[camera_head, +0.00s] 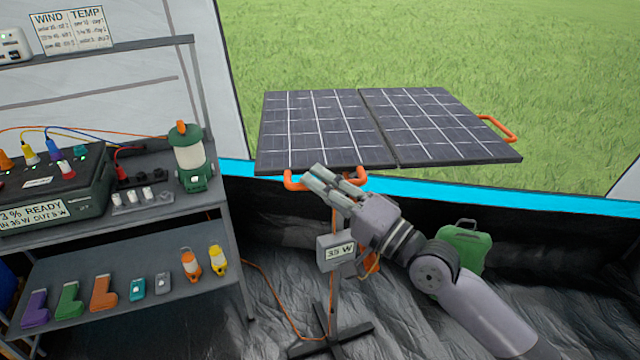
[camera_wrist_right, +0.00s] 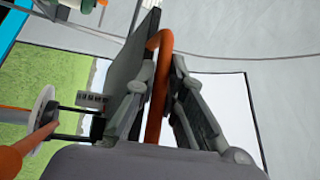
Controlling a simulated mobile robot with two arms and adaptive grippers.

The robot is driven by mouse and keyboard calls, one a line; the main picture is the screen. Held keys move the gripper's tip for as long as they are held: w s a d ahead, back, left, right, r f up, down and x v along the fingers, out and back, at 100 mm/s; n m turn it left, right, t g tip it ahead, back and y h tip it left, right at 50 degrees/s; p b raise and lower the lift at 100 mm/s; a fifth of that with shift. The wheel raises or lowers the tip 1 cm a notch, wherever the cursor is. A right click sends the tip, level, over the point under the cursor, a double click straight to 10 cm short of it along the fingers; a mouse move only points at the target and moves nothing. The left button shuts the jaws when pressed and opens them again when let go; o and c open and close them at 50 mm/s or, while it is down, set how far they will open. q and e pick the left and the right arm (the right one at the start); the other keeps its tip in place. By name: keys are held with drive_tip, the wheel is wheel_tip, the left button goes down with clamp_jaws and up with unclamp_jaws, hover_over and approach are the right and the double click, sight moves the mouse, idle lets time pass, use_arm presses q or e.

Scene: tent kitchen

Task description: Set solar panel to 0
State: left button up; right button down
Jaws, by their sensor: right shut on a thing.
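The solar panel (camera_head: 312,128) is a dark two-part panel with white grid lines, on a stand. It lies close to flat, in front of the tent opening. It has an orange handle (camera_head: 296,182) on its near edge and another orange handle (camera_head: 500,128) at its right end. A grey box on the stand reads "35 W" (camera_head: 340,252). My right gripper (camera_head: 335,185) is at the near handle. In the right wrist view the orange handle (camera_wrist_right: 159,85) runs between the two fingers, which are shut on it. My left gripper is not in view.
A shelf rack (camera_head: 150,262) stands at the left, with a green lantern (camera_head: 189,160), a power station (camera_head: 50,190) with cables, and several small items on the lower shelf. A green canister (camera_head: 465,245) stands behind my right arm. An orange cable crosses the dark floor.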

drive_tip(key=shift+a+f, duration=0.1)
drive_tip(key=shift+f, duration=0.4)
drive_tip(key=c, duration=2.1)
unclamp_jaws()
drive_tip(key=o, duration=0.4)
drive_tip(key=shift+r, duration=0.1)
drive_tip(key=shift+o, duration=0.3)
drive_tip(key=shift+r, duration=0.1)
drive_tip(key=shift+s, duration=0.1)
drive_tip(key=v, duration=1.2)
drive_tip(key=shift+r, duration=0.15)
